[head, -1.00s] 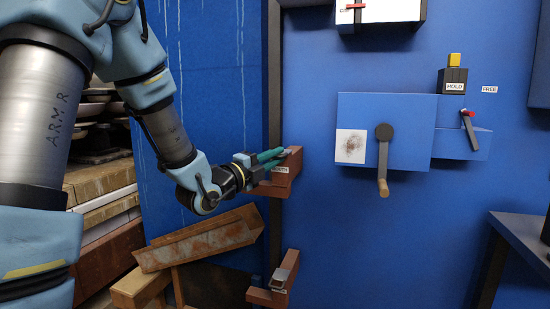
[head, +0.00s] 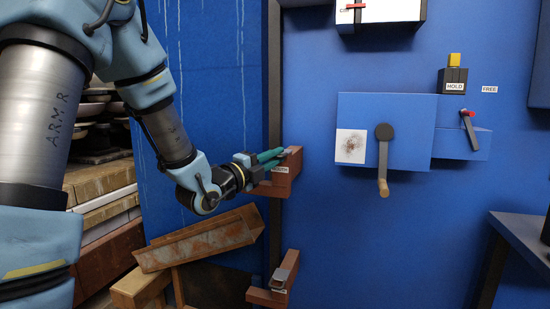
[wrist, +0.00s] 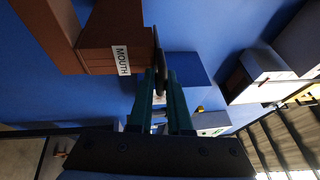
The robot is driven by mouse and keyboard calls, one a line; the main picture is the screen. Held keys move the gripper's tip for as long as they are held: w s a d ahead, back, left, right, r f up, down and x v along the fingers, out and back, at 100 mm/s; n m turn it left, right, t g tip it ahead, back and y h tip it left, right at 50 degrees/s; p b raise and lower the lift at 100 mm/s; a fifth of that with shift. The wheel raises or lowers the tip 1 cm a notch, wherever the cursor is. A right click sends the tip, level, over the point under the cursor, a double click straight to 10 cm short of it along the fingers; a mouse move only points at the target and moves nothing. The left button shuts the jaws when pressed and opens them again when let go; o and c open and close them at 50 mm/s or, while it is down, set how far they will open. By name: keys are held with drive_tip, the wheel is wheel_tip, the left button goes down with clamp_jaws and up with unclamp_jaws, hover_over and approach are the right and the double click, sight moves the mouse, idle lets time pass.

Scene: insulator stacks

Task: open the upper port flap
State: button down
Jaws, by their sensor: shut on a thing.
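My gripper (head: 281,154) reaches the box from the left. In the wrist view its two green fingers (wrist: 164,80) are shut on the edge of the flap. The fingers partly hide the flap, and its exact angle is hard to tell.
A similar lower port (head: 272,297) with a grey flap sits below. A rusty channel (head: 200,245) rests under my forearm. Right of the port are a blue box (head: 400,115) with a hanging crank handle (head: 383,165) and a HOLD block (head: 454,80). Bare wall lies between.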

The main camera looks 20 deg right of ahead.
drive_tip(key=shift+r, duration=0.3)
wheel_tip(320, 180, up, 2)
drive_tip(key=p, duration=0.2)
drive_tip(key=y+p, duration=0.1)
drive_tip(key=p, duration=0.1)
drive_tip(key=shift+d+r+n+g+y, duration=0.1)
drive_tip(key=shift+r+n+g+y, duration=0.1)
drive_tip(key=shift+n+g+y, duration=0.1)
drive_tip(key=r+g+y+p, duration=0.1)
drive_tip(key=y+p, duration=0.1)
drive_tip(key=p, duration=0.4)
drive_tip(key=w+d+r+n+g+y+p, duration=0.1)
drive_tip(key=r+p, duration=0.1)
drive_tip(key=p, duration=0.4)
drive_tip(key=w+d+r+n+g+y+p, duration=0.1)
drive_tip(key=r+y+p, duration=0.1)
drive_tip(key=p, duration=0.4)
drive_tip(key=shift+w+g+y, duration=0.15)
drive_tip(key=shift+g+y, duration=0.15)
drive_tip(key=shift+w+d+r+p, duration=0.35)
drive_tip(key=shift+w+d+p, duration=0.25)
drive_tip(key=shift+p, duration=0.35)
drive_tip(key=shift+w+d+r+p, duration=0.15)
drive_tip(key=shift+w+d+p, duration=0.2)
drive_tip(key=shift+w+d, duration=1)
drive_tip(key=shift+d, duration=0.15)
